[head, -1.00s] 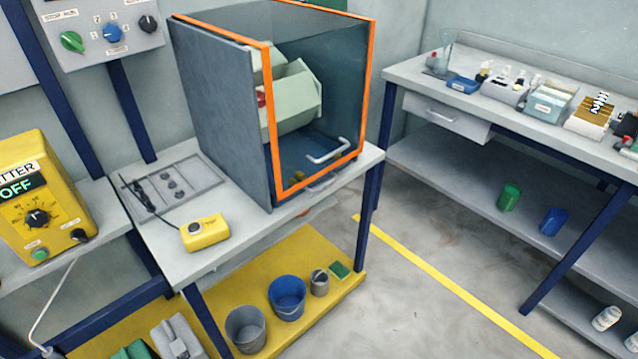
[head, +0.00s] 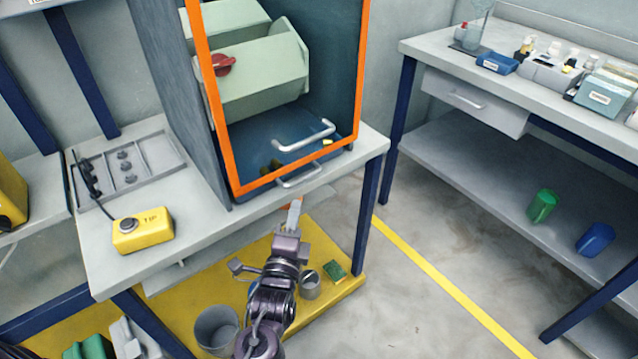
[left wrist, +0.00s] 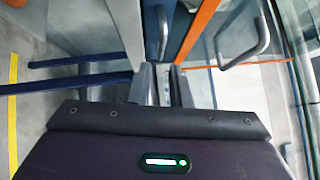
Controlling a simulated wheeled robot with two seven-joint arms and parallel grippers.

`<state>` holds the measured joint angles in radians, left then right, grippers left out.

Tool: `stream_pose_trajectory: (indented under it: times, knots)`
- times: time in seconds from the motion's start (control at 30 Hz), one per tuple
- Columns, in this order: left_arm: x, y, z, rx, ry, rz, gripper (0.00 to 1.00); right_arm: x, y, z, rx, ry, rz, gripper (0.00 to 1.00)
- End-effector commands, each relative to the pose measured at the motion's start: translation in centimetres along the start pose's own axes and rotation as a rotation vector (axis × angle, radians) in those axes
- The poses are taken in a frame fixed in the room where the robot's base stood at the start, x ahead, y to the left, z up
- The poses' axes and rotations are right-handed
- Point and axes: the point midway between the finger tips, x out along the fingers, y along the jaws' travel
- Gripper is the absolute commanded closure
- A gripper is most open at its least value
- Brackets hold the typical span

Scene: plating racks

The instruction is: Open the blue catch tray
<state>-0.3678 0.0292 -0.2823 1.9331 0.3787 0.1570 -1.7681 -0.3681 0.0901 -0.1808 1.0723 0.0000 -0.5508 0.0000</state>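The blue catch tray (head: 265,145) shows as a dark blue floor at the bottom of the orange-framed cabinet (head: 228,168). A small silver handle (head: 300,178) sits low at the front, just below the orange frame. A larger silver handle (head: 305,136) is on the clear door above it. My left gripper (head: 295,208) is just in front of and below the low handle, apart from it. In the left wrist view my left gripper (left wrist: 162,74) has a gap between its fingers, with the low handle (left wrist: 163,35) ahead of them. My right gripper is not in view.
Buckets stand on the yellow shelf (head: 190,285) below. Another bench (head: 470,135) stands at the right, with clear floor between.

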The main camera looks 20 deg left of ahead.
Motion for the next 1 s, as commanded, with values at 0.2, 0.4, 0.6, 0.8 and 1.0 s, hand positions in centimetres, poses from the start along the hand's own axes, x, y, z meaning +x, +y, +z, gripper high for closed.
stream_pose_trajectory:
  times: [0.2, 0.4, 0.6, 0.8, 1.0]
  knots:
    - [3.0, -0.3, 0.1, 0.002, -0.003, -0.005, 0.82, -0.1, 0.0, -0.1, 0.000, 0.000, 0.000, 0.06]
    - [6.1, -0.2, 0.0, 0.000, -0.002, -0.003, 0.82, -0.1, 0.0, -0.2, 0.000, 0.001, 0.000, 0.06]
    - [7.5, -0.1, 0.0, 0.000, -0.001, -0.001, 0.82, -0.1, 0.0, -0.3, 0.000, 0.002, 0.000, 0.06]
    - [7.6, -0.1, 0.0, 0.000, 0.000, 0.000, 0.82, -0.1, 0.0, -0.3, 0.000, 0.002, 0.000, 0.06]
    - [7.6, -0.1, 0.0, 0.000, 0.000, 0.000, 1.00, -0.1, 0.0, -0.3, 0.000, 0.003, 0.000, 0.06]
